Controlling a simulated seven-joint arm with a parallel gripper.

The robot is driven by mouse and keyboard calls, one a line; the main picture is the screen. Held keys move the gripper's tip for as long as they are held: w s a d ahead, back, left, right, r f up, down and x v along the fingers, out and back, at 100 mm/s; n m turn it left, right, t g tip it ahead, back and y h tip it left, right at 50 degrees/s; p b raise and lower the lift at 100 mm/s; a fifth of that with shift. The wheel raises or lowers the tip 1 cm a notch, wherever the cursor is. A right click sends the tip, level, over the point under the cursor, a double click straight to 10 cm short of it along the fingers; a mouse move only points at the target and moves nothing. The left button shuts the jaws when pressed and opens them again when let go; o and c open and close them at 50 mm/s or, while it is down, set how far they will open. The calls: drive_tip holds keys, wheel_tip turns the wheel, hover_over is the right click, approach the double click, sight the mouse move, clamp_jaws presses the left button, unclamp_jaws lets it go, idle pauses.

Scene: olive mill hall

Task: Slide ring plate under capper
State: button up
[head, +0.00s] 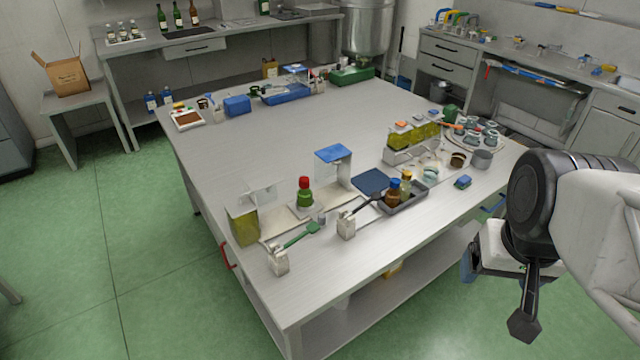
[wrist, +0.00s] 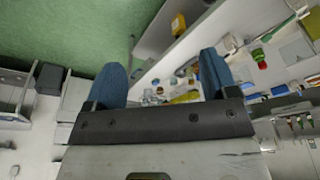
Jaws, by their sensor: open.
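A green bottle with a red cap (head: 305,193) stands upright on a small pale plate (head: 293,208), which looks like the ring plate; its ring is too small to make out. The plate lies on a pale strip on the steel table. A white stand with a blue top (head: 333,155), probably the capper, stands just behind and right of the bottle, apart from it. My gripper (wrist: 162,75) is open and empty, with two blue fingers. In the head view it hangs off the table's right front edge, far from the plate. The bottle also shows in the wrist view (wrist: 259,60).
Green-handled (head: 301,236) and black-handled tools rest on white blocks in front. An olive-coloured container (head: 243,226) is left of the plate. A dark tray (head: 404,198) with small bottles and a blue mat (head: 370,182) lie to the right. The table's back middle is clear.

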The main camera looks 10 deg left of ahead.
drive_tip(key=c, duration=0.4)
drive_tip(key=shift+w, duration=0.2)
drive_tip(key=shift+c, duration=0.5)
drive_tip(key=n+g, duration=0.3)
drive_tip(key=n, duration=0.8)
hover_over(322, 215)
wheel_tip(322, 215, down, 23)
drive_tip(key=shift+s+d+f, duration=0.1)
drive_tip(key=shift+s+d, duration=0.05)
drive_tip(key=shift+a+f, duration=0.2)
